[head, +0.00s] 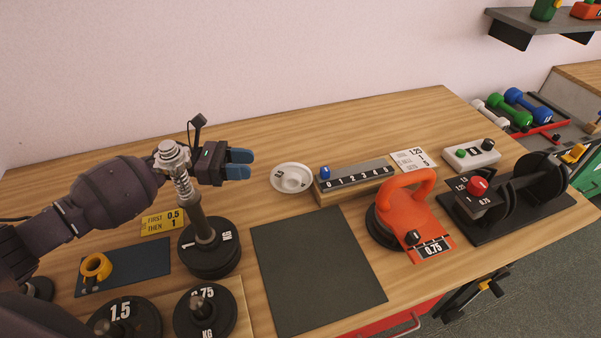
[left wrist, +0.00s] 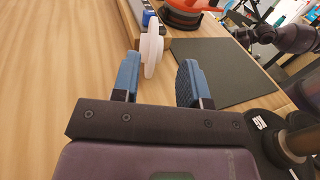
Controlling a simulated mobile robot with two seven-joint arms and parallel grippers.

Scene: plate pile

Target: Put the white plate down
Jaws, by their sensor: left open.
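The white plate (head: 291,178) is a small disc with a raised hub. In the head view it is on the wooden table, left of the numbered block. My left gripper (head: 240,164) is open, with blue fingers pointing right toward the plate and a gap between. In the left wrist view the plate (left wrist: 152,48) appears nearly edge-on, just beyond my open fingers (left wrist: 158,82) and closer to the left finger. Nothing is held between them. My right gripper is not seen.
A post with black plates (head: 208,250) stands under my left arm. A dark mat (head: 315,270) lies clear in front. The numbered block (head: 353,182) is right of the plate. An orange kettlebell-like piece (head: 412,205) and a black dumbbell stand (head: 520,205) are farther right.

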